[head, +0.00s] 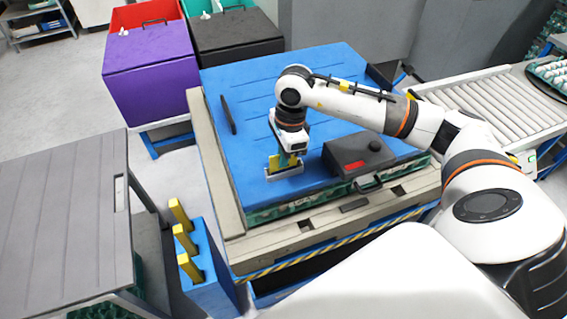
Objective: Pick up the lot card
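I cannot clearly make out the lot card. A small grey-white holder (284,173) lies on the blue top (262,96) of the table, and a card may be in it or hidden by my gripper. My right gripper (284,163) points down right at this holder, with yellow parts low between its body and the holder. I cannot tell whether these are fingers or something held, or whether the fingers are closed. My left gripper is not in view.
A dark box (343,151) with a red label stands right of the holder. A thin black slab (228,114) is on the blue top's left. A blue bin (209,258) with yellow handles stands front left. A grey table (62,210) is at left, a roller conveyor (490,105) at right.

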